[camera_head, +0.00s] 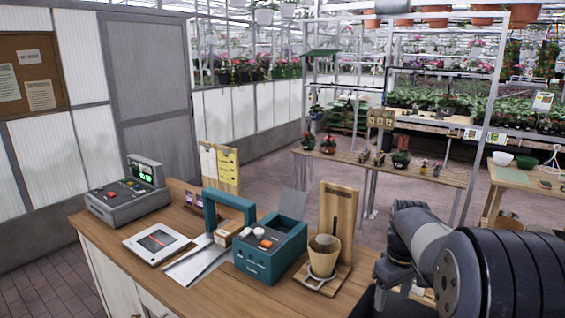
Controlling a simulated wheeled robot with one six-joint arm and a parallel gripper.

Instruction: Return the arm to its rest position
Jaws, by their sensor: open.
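My arm (425,245) shows at the right as thick dark grey links. It reaches in from the lower right corner and stands just right of the wooden counter (95,235). The fingers of my gripper do not show in this view. I cannot see whether anything is near them.
On the counter stand a grey register (125,205), a white tablet-like device (157,243), a teal arch (210,215), a teal box (262,258) and a tan pot (322,262) close to my arm. Plant tables (440,176) stand behind, across open brick floor.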

